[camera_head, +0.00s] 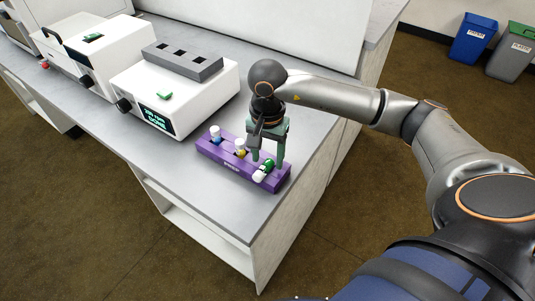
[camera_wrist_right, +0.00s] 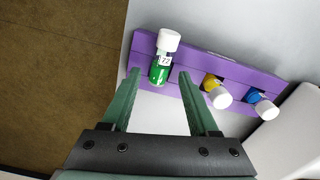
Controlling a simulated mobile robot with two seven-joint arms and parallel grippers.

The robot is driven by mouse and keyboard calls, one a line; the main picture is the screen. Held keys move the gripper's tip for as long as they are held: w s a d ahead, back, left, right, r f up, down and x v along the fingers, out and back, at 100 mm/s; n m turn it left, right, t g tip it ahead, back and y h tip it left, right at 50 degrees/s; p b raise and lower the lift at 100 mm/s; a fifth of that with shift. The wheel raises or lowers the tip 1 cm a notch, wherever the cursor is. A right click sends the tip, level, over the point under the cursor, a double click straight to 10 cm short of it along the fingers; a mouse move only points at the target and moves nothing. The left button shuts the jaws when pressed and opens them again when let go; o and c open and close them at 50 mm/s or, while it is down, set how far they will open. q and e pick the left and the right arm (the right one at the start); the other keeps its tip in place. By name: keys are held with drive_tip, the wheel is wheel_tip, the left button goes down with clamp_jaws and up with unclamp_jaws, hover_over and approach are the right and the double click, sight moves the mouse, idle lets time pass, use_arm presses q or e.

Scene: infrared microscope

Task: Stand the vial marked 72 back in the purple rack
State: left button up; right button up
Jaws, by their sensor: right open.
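The vial marked 72 (camera_wrist_right: 160,68), green with a white cap and the number on its label, is tilted over at one end of the purple rack (camera_wrist_right: 205,62). In the head view the vial (camera_head: 263,170) is at the right end of the rack (camera_head: 223,157), cap toward the rack's front edge. Whether its base is in a hole cannot be told. My right gripper (camera_head: 267,161) points down over that end, open. In the wrist view its green fingers (camera_wrist_right: 158,75) lie either side of the vial's lower part, with gaps. My left gripper is not in view.
A yellow vial (camera_head: 240,147) and a blue vial (camera_head: 215,133) with white caps stand in the same rack. A white instrument (camera_head: 190,109) with a display and a grey block (camera_head: 182,62) on top stands behind. The bench's front edge (camera_head: 215,219) is close to the rack.

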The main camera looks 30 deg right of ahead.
sight(267, 161)
drive_tip(key=shift+r, duration=0.1)
wheel_tip(267, 161, up, 12)
idle(0.4)
